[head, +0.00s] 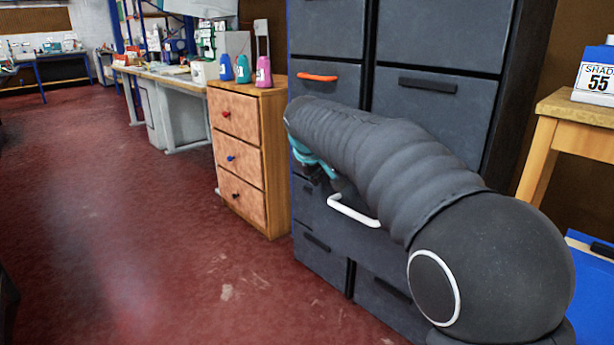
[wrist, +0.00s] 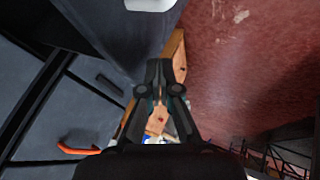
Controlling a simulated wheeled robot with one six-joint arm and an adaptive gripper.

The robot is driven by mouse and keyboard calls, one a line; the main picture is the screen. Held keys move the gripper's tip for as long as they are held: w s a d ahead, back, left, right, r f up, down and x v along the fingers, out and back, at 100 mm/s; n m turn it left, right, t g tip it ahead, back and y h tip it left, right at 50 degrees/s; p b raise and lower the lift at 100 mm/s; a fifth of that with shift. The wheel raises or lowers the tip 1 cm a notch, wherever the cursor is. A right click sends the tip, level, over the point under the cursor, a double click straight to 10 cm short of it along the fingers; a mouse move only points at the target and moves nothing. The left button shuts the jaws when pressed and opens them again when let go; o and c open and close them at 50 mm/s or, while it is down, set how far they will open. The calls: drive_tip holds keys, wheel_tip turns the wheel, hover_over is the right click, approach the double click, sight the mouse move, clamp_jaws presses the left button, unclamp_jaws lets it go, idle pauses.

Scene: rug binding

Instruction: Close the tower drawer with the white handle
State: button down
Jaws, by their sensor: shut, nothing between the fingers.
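The dark grey drawer tower (head: 430,42) stands right of centre in the head view. The drawer with the white handle (head: 352,212) is low in it, partly hidden by my arm, and appears to stick out from the tower face. The wrist view shows the white handle (wrist: 150,4) at the top edge, with the dark drawer (wrist: 112,28) below it. My gripper (wrist: 160,66) is shut and empty, beside the drawer and apart from the handle in the wrist view. In the head view my gripper (head: 314,160) is mostly hidden behind my arm.
An orange handle (head: 317,77) and a black handle (head: 428,85) are on upper tower drawers. A wooden cabinet (head: 240,150) with thread cones on top stands left of the tower. A wooden table (head: 582,107) is at right. The red floor (head: 110,220) at left is clear.

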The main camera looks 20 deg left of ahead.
drive_tip(key=shift+w+d, duration=0.4)
drive_tip(key=shift+w, duration=0.35)
